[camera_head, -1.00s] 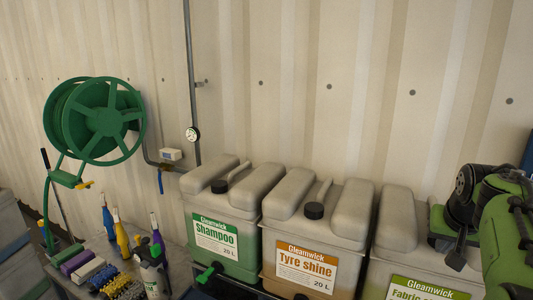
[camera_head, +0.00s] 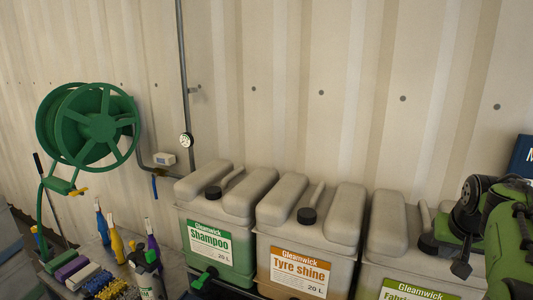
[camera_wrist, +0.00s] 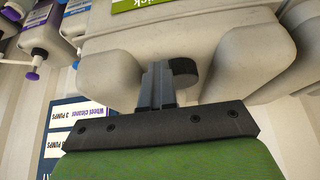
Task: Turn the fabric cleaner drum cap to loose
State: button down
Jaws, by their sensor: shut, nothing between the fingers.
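The fabric cleaner drum (camera_head: 386,235) is a pale grey jug with a green label, at the lower right of the head view, partly cut off by the frame. Its black cap (camera_head: 428,243) shows just left of my arm. In the wrist view the drum (camera_wrist: 235,50) appears upside down, with the black cap (camera_wrist: 184,72) between its two humps. My gripper (camera_wrist: 158,68) is shut and empty. Its fingers are immediately left of the cap in the wrist view; I cannot tell whether they touch it. The cap's turn marking cannot be read.
Tyre shine (camera_head: 296,262) and Shampoo (camera_head: 211,235) drums stand in a row to the left. A green hose reel (camera_head: 95,127) is on the corrugated wall. Bottles and brushes stand at lower left. The wrist view shows a purple-nozzled bottle (camera_wrist: 40,38) and a wheel cleaner sign (camera_wrist: 82,120).

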jog(key=shift+s+a+f, duration=0.1)
jog(key=shift+s+a, duration=0.05)
notch_tip(320, 180, up, 7)
jog(key=p, duration=0.4)
send_over(426, 254)
jog(key=s+a, duration=0.2)
jog(key=f+b, duration=0.1)
jog(key=f, duration=0.1)
jog(key=f+b, duration=0.1)
jog(key=f, duration=0.1)
jog(key=f+b, duration=0.1)
jog(key=f, duration=0.2)
jog(key=shift+s+d+f, duration=0.1)
jog(key=shift+s+d, duration=0.1)
jog(key=shift+d, duration=0.1)
jog(key=shift+w+d+r, duration=0.1)
jog(key=shift+d+r, duration=0.05)
jog(key=shift+r, duration=0.1)
dwell(0.4)
